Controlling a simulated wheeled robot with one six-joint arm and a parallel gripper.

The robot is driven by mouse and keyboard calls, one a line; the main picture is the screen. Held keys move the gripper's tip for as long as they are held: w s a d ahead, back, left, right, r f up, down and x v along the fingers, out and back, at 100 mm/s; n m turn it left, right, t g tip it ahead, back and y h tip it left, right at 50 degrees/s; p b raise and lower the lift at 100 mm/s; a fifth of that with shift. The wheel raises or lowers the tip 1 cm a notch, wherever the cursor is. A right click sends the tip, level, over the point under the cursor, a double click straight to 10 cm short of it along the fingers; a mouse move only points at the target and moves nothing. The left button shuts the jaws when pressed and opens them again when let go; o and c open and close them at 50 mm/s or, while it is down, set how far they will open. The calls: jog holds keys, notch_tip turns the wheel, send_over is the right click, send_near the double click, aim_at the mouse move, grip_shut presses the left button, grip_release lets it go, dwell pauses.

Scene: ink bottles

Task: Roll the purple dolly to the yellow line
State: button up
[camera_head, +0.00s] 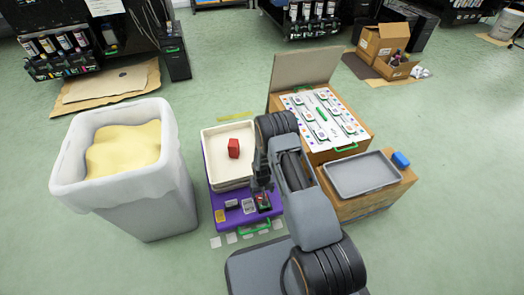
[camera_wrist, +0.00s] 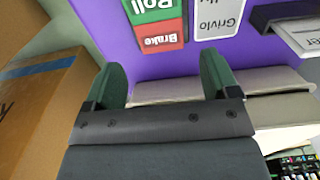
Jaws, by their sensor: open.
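The purple dolly (camera_head: 213,177) stands on the floor in the middle of the head view. It carries a white tray (camera_head: 222,180) with a red block (camera_head: 234,148) in it. Its near end has a green handle (camera_head: 254,228) and a green-and-red Roll/Brake panel, which shows in the wrist view as a green Roll part (camera_wrist: 155,10) and a red Brake part (camera_wrist: 160,38). The yellow line (camera_head: 235,116) lies on the floor just beyond the dolly. My gripper (camera_head: 263,186) is above the dolly's near end, open and empty; in the wrist view its green fingertips (camera_wrist: 163,75) are apart, near the panel.
A large grey bin (camera_head: 165,190) stands left of the dolly. On the right are a wooden cabinet with a white board (camera_head: 345,128) and a grey tray (camera_head: 362,174). Several white squares (camera_head: 231,238) lie on the floor at the dolly's near end. The floor beyond the line looks clear.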

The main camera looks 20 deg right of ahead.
notch_tip(320, 180, up, 27)
jog(key=p, duration=0.9)
jog(key=shift+w+t+p, duration=0.3)
jog(key=shift+w+p, duration=0.05)
jog(key=shift+w, duration=0.05)
jog(key=shift+a, duration=0.1)
